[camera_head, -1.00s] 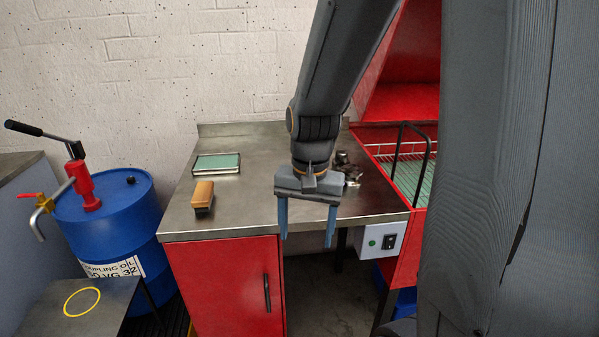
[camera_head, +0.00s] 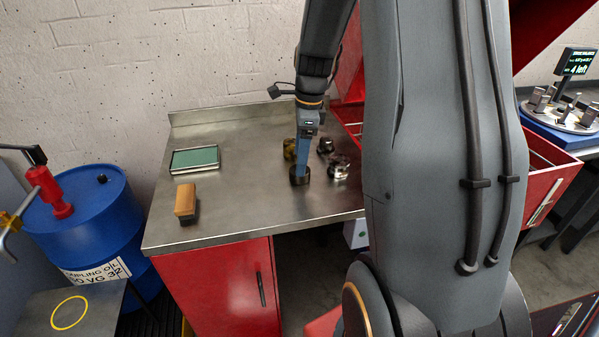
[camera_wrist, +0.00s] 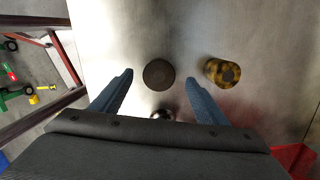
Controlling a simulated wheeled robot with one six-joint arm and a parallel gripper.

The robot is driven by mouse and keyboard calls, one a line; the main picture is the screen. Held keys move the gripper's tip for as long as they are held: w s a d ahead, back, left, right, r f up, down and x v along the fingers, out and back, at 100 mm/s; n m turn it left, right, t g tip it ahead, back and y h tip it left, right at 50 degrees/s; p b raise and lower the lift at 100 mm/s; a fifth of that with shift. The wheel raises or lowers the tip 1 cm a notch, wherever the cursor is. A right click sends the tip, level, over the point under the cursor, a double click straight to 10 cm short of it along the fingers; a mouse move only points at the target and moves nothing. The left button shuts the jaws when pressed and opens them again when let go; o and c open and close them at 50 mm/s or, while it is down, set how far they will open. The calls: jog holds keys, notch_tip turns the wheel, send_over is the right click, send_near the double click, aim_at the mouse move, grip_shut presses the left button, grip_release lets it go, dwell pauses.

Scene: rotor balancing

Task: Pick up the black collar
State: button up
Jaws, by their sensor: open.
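The black collar (camera_head: 300,179) stands on the steel bench top, a dark, round piece. My gripper (camera_head: 303,168) is right over it, pointing down, its blue fingers partly covering it. In the wrist view the collar (camera_wrist: 158,74) shows as a dark disc between the tips of my open fingers (camera_wrist: 158,80). A gap shows on both sides of it, so nothing is gripped. I cannot tell how far down the fingers reach around it.
A mottled brass collar (camera_head: 289,148), another dark piece (camera_head: 325,145) and a shiny metal collar (camera_head: 340,167) stand close by. A wooden-backed brush (camera_head: 186,200) and a green-topped tray (camera_head: 194,159) lie to the left. The bench middle is clear.

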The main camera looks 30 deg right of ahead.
jog(key=shift+f+p, duration=0.65)
jog(key=shift+f, duration=1.55)
jog(key=c, duration=1.3)
jog(key=shift+c, duration=1.2)
jog(key=shift+r, duration=0.15)
